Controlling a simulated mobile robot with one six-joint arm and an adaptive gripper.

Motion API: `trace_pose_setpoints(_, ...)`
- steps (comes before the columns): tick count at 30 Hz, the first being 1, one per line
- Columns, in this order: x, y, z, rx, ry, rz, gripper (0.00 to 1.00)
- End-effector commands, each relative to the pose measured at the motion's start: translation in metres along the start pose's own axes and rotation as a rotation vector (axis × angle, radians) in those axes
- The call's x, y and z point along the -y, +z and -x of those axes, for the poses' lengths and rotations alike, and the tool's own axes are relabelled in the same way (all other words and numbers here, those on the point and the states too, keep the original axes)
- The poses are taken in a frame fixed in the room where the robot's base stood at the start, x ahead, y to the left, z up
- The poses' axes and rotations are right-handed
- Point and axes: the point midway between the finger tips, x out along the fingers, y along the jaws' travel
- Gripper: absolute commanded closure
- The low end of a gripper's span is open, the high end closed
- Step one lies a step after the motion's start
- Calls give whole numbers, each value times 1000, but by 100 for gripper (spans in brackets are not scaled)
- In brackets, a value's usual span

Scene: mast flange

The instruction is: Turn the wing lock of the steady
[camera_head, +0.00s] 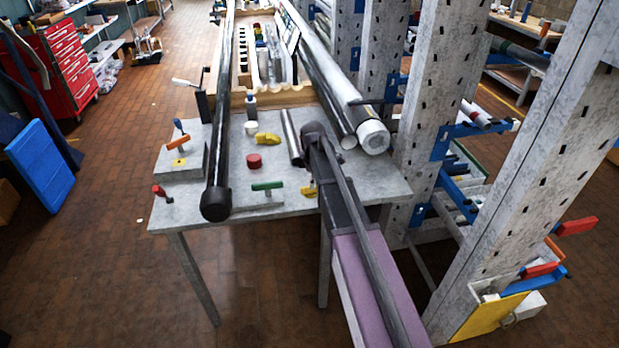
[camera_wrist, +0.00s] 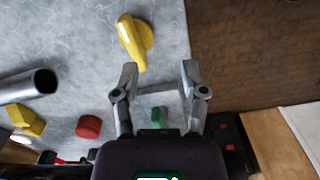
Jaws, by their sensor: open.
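A yellow wing-shaped knob (camera_wrist: 135,40) lies on the grey bench top in the wrist view, near the bench's edge. It also shows in the head view (camera_head: 308,190), partly hidden. A second yellow wing-shaped piece (camera_head: 268,139) sits further back, and shows at the wrist view's left (camera_wrist: 22,120). I cannot tell for sure which is the steady's wing lock. My gripper (camera_wrist: 160,70) is open and empty in the wrist view. The near yellow knob is ahead of the left finger, outside the jaws. A green handle (camera_wrist: 157,116) shows behind the fingertips, between the fingers.
A red cylinder (camera_head: 254,160) and an open grey tube (camera_head: 292,138) are on the bench (camera_head: 185,205). A long dark pole with a black end cap (camera_head: 215,204) overhangs its front. A pale pole (camera_head: 373,137) lies at right, beside the rack uprights (camera_head: 440,100). Floor is clear at lower left.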

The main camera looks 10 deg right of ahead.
Motion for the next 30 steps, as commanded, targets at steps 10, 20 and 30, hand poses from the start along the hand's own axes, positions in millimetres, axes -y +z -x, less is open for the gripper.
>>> trace_pose_setpoints(10,-34,-8,-5,0,0,189,44)
trace_pose_setpoints(20,-33,-8,-5,0,0,190,44)
trace_pose_setpoints(30,-33,-8,-14,0,0,190,44)
